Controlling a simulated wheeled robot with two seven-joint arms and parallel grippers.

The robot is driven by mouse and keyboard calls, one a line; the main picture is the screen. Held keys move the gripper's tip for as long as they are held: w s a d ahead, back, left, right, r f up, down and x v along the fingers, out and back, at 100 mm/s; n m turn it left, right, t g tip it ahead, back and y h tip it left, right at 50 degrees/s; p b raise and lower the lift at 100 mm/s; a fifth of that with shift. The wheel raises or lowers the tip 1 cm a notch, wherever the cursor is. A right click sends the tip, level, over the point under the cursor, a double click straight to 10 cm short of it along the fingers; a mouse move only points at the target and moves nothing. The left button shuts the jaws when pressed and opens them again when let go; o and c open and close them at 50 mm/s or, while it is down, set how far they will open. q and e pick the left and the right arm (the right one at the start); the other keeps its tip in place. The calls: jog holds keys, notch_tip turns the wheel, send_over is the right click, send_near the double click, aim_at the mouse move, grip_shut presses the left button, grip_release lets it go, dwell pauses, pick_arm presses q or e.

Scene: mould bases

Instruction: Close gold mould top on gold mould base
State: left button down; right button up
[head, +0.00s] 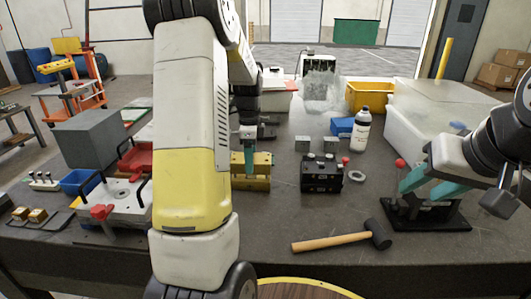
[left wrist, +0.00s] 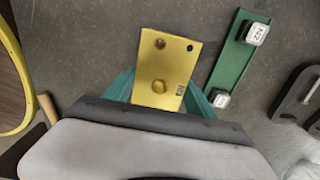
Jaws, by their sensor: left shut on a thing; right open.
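A gold mould block (head: 262,168) stands on the table, partly behind my left arm in the head view. My left gripper (head: 249,160) points down onto it and is shut on it. The left wrist view shows the gold block's flat face (left wrist: 165,68), with round features, between the teal fingers. I cannot tell top from base here, or whether one lies under the other. My right gripper (head: 430,184), with teal fingers apart, is empty at the right, over or beside a black stand (head: 440,214).
A black mould block (head: 321,173) and a white ring (head: 357,177) are right of the gold block. A mallet (head: 340,240) lies in front. A green holder (left wrist: 228,72) with metal blocks is close by. A press with a red knob (head: 102,212) is left.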

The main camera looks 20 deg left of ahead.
pick_arm(q)
jog(key=shift+f, duration=0.8)
dwell(0.4)
jog(key=shift+c, duration=1.2)
grip_release()
